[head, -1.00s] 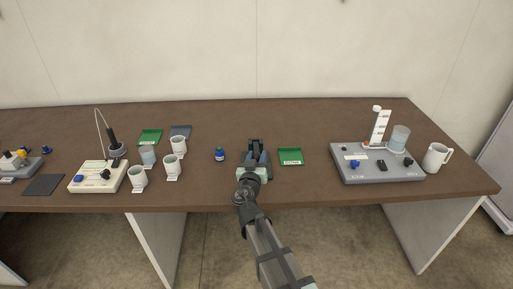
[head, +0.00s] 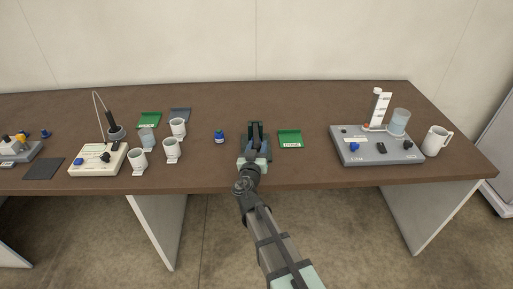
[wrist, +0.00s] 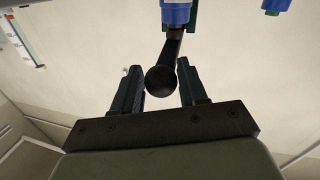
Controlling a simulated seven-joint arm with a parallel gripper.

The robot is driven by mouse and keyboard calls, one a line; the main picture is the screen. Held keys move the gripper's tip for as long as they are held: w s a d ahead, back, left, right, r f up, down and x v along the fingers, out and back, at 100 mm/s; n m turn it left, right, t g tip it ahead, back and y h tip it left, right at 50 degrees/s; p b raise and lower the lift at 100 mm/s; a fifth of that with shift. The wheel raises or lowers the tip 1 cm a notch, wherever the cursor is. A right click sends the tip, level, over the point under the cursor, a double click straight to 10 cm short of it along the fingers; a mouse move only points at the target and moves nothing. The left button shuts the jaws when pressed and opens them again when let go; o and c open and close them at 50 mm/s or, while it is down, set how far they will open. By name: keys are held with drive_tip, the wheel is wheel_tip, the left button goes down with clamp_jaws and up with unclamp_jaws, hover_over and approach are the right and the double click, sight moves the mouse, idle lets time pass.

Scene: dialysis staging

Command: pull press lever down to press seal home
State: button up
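In the wrist view a black ball knob (wrist: 160,81) ends a dark lever arm (wrist: 174,45), which runs up to a blue part (wrist: 176,13) at the top edge. I take this for the press lever. My gripper (wrist: 160,68) is open, with one finger on each side of the knob. A narrow gap shows at the right finger; contact on the left cannot be told. In the head view my gripper (head: 255,140) is over the table's middle and hides most of the press. The seal cannot be made out.
A green tray (head: 290,139) lies close right of my gripper, and a small blue-capped vial (head: 219,137) stands to its left. Several cups (head: 172,149) and a cream device (head: 97,160) stand further left. A grey station (head: 375,151) and a white mug (head: 436,141) stand right.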

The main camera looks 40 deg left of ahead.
drive_tip(key=o, duration=0.3)
drive_tip(key=v, duration=1.3)
drive_tip(key=shift+s+d, duration=0.2)
drive_tip(key=shift+s, duration=0.1)
